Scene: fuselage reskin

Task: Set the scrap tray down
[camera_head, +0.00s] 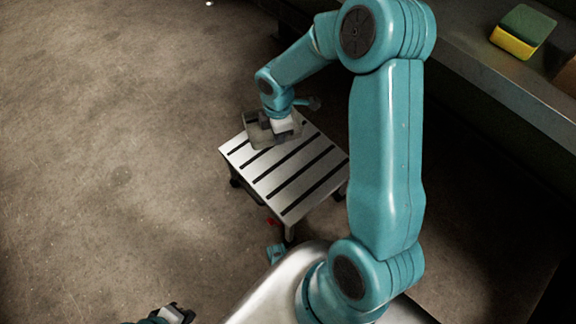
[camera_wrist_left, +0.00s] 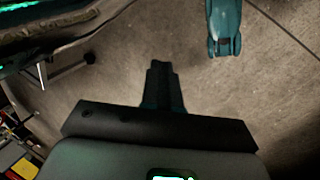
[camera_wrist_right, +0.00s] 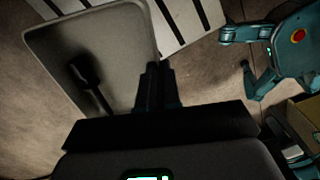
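The scrap tray (camera_head: 258,139) is a shallow grey tray at the far left corner of the slatted table (camera_head: 243,155), partly past its edge. In the right wrist view the tray (camera_wrist_right: 125,35) fills the upper left, with a dark shape inside that may be a shadow. My right gripper (camera_head: 283,130) is at the tray's right side; its fingers (camera_wrist_right: 156,85) are together on the tray's rim. I cannot tell whether the tray touches the tabletop. My left gripper (camera_head: 180,313) is low at the bottom of the head view; its fingers (camera_wrist_left: 160,85) are together and empty.
The tabletop has pale slats with dark gaps and is bare toward the front right. A bench (camera_head: 480,65) at the right carries a green and yellow block (camera_head: 523,32). Open concrete floor (camera_head: 110,150) lies left of the table.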

